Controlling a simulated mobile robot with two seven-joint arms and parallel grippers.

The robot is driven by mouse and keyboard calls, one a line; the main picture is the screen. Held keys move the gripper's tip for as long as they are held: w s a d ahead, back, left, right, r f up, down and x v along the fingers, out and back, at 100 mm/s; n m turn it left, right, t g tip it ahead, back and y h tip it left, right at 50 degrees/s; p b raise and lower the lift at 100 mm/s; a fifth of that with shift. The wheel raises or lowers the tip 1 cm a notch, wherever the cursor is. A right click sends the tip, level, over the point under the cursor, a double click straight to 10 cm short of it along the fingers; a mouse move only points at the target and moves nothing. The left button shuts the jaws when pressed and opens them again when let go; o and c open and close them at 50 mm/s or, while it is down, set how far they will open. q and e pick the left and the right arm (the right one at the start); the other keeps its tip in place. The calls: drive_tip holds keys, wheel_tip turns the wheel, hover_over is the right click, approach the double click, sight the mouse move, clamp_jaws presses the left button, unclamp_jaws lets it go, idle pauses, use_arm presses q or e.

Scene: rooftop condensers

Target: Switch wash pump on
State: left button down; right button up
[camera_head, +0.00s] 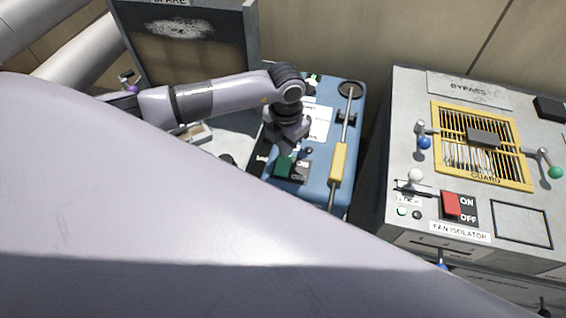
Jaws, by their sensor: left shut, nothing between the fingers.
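The blue wash unit (315,190) stands in the middle of the view, with a white label sheet on its top. A green rocker switch (283,166) sits on a dark plate near its front, with ON/OFF lettering partly readable to the right. My left gripper (286,148) points down just above the green switch, shut and empty. Its tip covers the far edge of the switch, so I cannot tell whether they touch or which way the rocker is set. My right gripper is not in view.
A yellow-gripped wand (338,162) lies along the unit's right side. To the right, a grey cabinet (405,250) carries a red fan isolator switch (451,204), a yellow guard (482,177) and knobbed levers. A dark-framed panel (185,45) stands behind. My own pale arm link fills the foreground.

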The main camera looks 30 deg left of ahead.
use_arm(q)
drive_tip(key=shift+f+b, duration=0.85)
drive_tip(key=shift+f, duration=0.2)
idle(0.8)
drive_tip(key=shift+r+p, duration=2.75)
drive_tip(key=shift+r, duration=0.85)
